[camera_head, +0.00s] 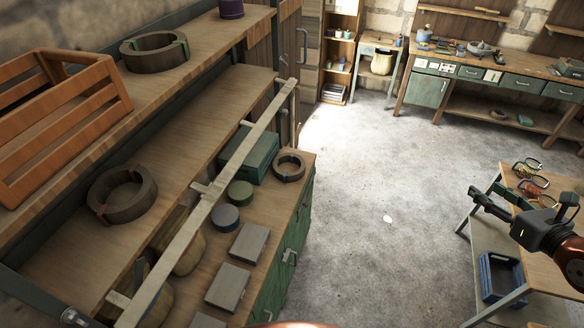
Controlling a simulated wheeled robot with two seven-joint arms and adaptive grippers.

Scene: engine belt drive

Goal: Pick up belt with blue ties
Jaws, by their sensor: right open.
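Several belts, coiled as dark rings, are in view. One with green ties (155,52) lies on the top shelf. One with reddish ties (122,196) lies on the shelf below. A smaller dark ring (288,167) lies on the green cabinet's top, its ties too small to tell. More looped belts (532,182) with coloured parts lie on the small table at right. I cannot make out blue ties on any of them. My right gripper (476,201) is open and empty, pointing left, just left of that table's belts and nearer the camera. My left gripper is not clearly visible.
An orange slatted crate (62,120) stands on the top shelf. A slanted wooden bar (215,195) runs along the shelf front. Round tins (240,192) and grey boxes (249,243) sit on the cabinet. A blue crate (500,280) is under the right table.

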